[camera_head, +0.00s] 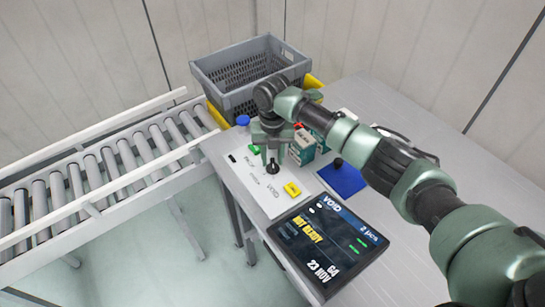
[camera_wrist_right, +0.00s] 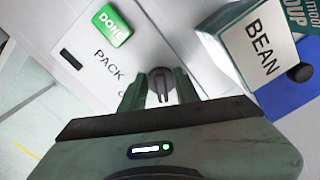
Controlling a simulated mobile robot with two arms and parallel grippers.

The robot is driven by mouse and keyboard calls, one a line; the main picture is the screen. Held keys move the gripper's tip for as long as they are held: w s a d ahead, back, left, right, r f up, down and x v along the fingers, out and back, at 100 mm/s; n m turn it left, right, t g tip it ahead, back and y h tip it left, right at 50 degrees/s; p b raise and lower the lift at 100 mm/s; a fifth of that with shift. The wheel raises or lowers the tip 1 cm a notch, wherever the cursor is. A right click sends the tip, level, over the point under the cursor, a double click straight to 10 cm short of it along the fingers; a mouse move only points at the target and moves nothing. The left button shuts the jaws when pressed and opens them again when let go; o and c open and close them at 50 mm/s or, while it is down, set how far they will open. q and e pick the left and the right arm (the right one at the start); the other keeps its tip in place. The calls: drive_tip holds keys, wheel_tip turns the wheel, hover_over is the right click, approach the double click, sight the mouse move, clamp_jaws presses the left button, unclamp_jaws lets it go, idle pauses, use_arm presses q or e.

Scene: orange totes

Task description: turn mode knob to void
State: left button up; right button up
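The dark mode knob (camera_head: 272,167) stands on a white panel (camera_head: 247,181). In the right wrist view the knob (camera_wrist_right: 160,82) has a raised ridge and lies between the fingertips of my right gripper (camera_wrist_right: 160,90). In the head view my right gripper (camera_head: 271,150) points down over it, fingers apart and either side of it; I cannot tell whether they touch it. The panel reads PACK and VOID, with another label between them. The display (camera_head: 328,240) shows VOID at its top and NOT READY in yellow. My left gripper is not in view.
A green DONE button (camera_wrist_right: 113,25) and a yellow button (camera_head: 292,189) flank the knob. A BEAN carton (camera_wrist_right: 258,45) stands close to the right gripper. A blue pad (camera_head: 343,180), a grey crate (camera_head: 232,96) and a roller conveyor (camera_head: 90,180) are around.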

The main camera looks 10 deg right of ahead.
sight(272, 160)
idle(0.3)
wheel_tip(272, 160, up, 8)
drive_tip(key=shift+f+b, duration=0.1)
drive_tip(key=shift+b, duration=0.75)
